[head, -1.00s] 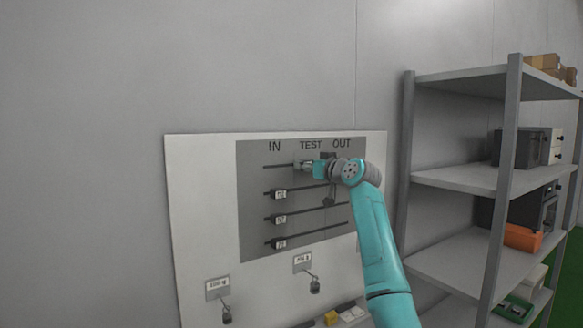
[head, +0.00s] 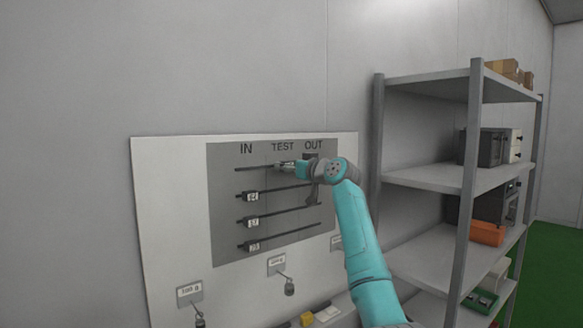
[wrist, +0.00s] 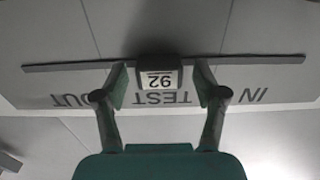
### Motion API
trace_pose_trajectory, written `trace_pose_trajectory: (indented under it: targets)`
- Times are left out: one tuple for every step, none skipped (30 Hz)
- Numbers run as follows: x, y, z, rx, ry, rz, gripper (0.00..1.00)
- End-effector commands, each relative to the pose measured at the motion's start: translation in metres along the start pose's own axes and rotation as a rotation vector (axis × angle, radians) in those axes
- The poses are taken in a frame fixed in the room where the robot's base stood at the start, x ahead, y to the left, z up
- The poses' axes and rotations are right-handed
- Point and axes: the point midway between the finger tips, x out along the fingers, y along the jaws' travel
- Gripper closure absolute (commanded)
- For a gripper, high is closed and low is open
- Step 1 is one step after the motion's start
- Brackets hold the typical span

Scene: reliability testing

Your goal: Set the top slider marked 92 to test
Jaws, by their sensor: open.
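The slider marked 92 (wrist: 158,78) shows upside down in the wrist view, on the top track (wrist: 250,60). It lines up with the word TEST (wrist: 162,98), between IN and OUT. My gripper (wrist: 160,82) is open, with one finger on each side of the slider. A narrow gap seems to show at each finger, but contact is hard to judge. In the head view my gripper (head: 284,167) is at the top track under TEST and hides the slider there.
Lower sliders (head: 251,196) sit near the IN end of their tracks on the grey panel (head: 222,220). Padlocks (head: 289,287) hang from the white board (head: 170,220). A metal shelf (head: 425,175) stands to the right of my arm.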

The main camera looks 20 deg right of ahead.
Motion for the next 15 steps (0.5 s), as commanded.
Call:
trace_pose_trajectory:
  targets:
    - [-0.001,0.0,0.0,0.0,0.0,0.0,0.29]
    - [-0.002,0.0,0.0,0.0,0.0,0.0,0.29]
    - [-0.004,0.001,0.0,-0.001,0.001,0.001,0.29]
    - [-0.006,0.001,-0.001,-0.001,0.002,0.001,0.29]
    - [-0.008,0.001,0.0,0.0,0.002,0.001,0.29]
    - [-0.012,0.001,0.0,0.0,0.001,0.0,0.29]
    - [-0.015,0.001,0.001,0.0,0.001,0.0,0.29]
    - [-0.018,0.001,0.0,-0.001,0.002,0.0,0.29]
    - [-0.024,0.001,0.0,-0.001,0.002,0.001,0.29]
    - [-0.028,0.001,0.001,-0.001,0.001,0.001,0.29]
    - [-0.033,0.001,0.001,-0.001,0.001,0.002,0.29]
    - [-0.04,0.001,0.0,-0.002,0.002,0.002,0.29]
    - [-0.045,0.002,0.001,-0.002,0.001,0.002,0.29]
    - [-0.05,0.002,0.001,-0.001,0.002,0.002,0.29]
    - [-0.056,0.001,0.001,-0.002,0.001,0.002,0.29]
